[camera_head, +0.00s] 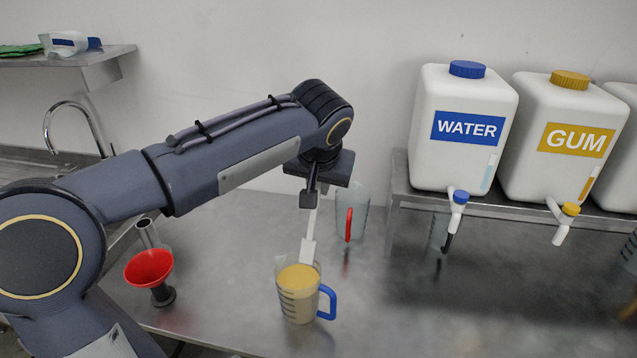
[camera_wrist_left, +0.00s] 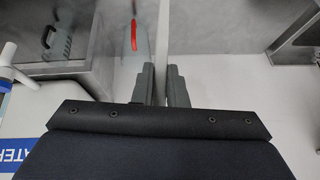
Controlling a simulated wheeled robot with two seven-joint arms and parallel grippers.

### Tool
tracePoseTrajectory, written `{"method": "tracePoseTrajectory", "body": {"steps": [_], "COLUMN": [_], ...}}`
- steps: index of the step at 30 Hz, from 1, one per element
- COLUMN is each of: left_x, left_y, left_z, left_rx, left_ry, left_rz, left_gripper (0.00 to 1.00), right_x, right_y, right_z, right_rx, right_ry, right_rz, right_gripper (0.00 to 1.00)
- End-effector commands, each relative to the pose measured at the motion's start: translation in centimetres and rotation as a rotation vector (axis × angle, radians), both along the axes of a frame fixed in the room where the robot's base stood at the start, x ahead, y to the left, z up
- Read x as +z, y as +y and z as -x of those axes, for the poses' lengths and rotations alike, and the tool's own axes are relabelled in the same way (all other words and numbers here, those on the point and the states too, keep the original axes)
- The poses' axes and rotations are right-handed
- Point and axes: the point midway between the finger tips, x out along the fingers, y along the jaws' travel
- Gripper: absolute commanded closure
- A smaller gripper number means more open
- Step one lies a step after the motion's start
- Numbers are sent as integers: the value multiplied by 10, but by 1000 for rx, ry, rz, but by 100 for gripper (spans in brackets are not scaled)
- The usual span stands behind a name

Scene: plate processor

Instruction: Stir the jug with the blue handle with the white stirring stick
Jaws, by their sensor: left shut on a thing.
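The jug with the blue handle (camera_head: 299,304) stands upright on the metal table and holds a yellowish liquid. Its blue handle (camera_head: 327,302) points right. My left gripper (camera_head: 309,203) is above the jug, shut on the upper part of the white stirring stick (camera_head: 308,246). The stick hangs slightly tilted, its wide lower end at the jug's mouth and seemingly in the liquid; its tip is hidden. In the left wrist view the stick (camera_wrist_left: 162,42) runs up from between the fingers (camera_wrist_left: 160,74). My right gripper is not in view.
A clear jug with a red handle (camera_head: 348,224) stands close behind. A red funnel (camera_head: 149,268) is at the left. Water (camera_head: 466,125) and gum (camera_head: 562,137) containers with taps stand on a raised shelf at right. The table front right of the jug is clear.

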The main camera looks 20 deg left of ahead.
Motion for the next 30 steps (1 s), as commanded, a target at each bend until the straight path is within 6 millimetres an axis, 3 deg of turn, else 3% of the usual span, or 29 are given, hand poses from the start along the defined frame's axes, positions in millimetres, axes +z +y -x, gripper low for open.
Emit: {"method": "tracePoseTrajectory", "body": {"steps": [5, 18, 30], "left_x": [6, 49, 50], "left_y": [0, 0, 0], "left_z": [0, 0, 0], "left_rx": [0, 0, 0], "left_ry": [-1, 0, 0], "left_rz": [0, 0, 0], "left_gripper": [100, 100, 100], "right_x": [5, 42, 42], "right_y": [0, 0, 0], "right_z": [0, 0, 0], "right_rx": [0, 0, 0], "right_ry": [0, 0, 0], "right_rz": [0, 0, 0], "right_gripper": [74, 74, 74]}}
